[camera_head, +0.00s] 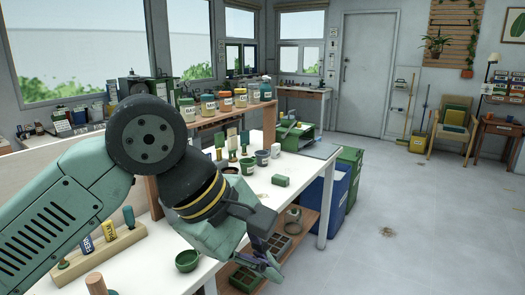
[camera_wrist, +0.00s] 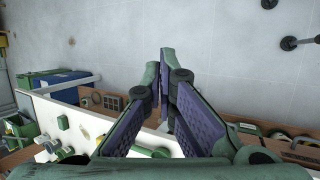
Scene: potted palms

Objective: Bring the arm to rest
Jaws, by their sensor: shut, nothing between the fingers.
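My arm reaches in from the left in the head view, over the near part of the white table (camera_head: 308,174). My gripper (camera_head: 270,274) hangs past the table's front edge, above the lower shelf side. Its fingers also show in the wrist view (camera_wrist: 166,62), where the tips are together with nothing between them. The gripper is shut and empty. Part of the table behind the arm is hidden in the head view.
Near the arm are a small green bowl (camera_head: 187,261) and a wooden block (camera_head: 97,258) with bottles. A raised shelf (camera_head: 222,117) holds several jars. Blue (camera_head: 337,188) and green bins stand at the table's end. The floor (camera_head: 420,220) on the right is open.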

